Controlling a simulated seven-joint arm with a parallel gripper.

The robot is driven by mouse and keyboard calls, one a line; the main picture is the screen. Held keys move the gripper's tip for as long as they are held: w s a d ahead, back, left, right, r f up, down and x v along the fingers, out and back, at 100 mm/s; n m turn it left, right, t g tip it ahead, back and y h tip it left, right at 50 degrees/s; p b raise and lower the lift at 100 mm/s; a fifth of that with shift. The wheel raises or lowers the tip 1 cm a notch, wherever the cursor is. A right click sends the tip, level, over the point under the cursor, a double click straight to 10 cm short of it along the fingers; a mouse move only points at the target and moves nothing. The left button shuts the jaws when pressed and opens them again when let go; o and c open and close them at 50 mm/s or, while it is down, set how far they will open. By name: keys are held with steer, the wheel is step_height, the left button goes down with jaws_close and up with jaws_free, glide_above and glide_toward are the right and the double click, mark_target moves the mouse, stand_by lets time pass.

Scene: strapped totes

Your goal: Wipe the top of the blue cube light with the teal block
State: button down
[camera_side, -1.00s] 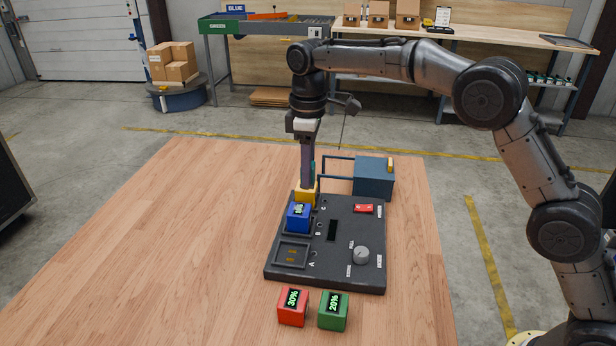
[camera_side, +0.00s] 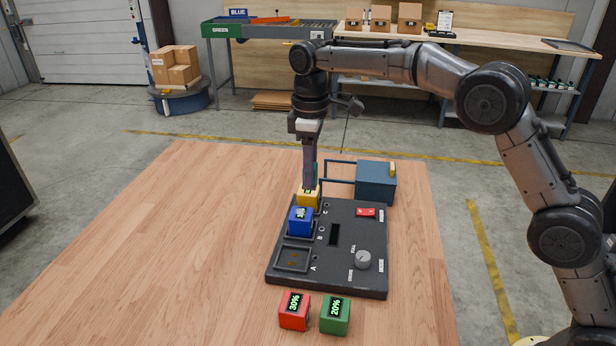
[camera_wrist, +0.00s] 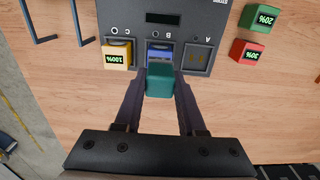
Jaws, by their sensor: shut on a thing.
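My gripper (camera_wrist: 160,88) is shut on the teal block (camera_wrist: 160,80), which sits between its two fingers in the wrist view. In the side view the fingers hide most of the block. The blue cube light (camera_side: 300,221) sits in slot B of the dark panel (camera_side: 340,275). In the wrist view the blue cube (camera_wrist: 159,53) shows just beyond the teal block, which overlaps its near edge in the picture. I cannot tell whether they touch. In the side view my gripper (camera_side: 309,186) stands behind the blue cube, in front of the yellow cube's upper part.
A yellow cube (camera_wrist: 116,56) sits in slot C; slot A (camera_wrist: 197,60) is empty. A red cube (camera_side: 294,311) and a green cube (camera_side: 335,314) stand on the table in front of the panel. A dark blue box (camera_side: 375,183) with bars is behind. The table's left side is clear.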

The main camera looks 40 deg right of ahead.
steer(key=shift+f, duration=3.85)
steer(key=shift+w+a, duration=0.6)
steer(key=shift+w, duration=0.05)
steer(key=shift+w+a, duration=0.8)
steer(key=shift+a, duration=0.05)
steer(key=shift+s+d, duration=1.5)
steer(key=shift+d, duration=0.05)
steer(key=shift+r, duration=4.05)
steer(key=shift+a, duration=0.1)
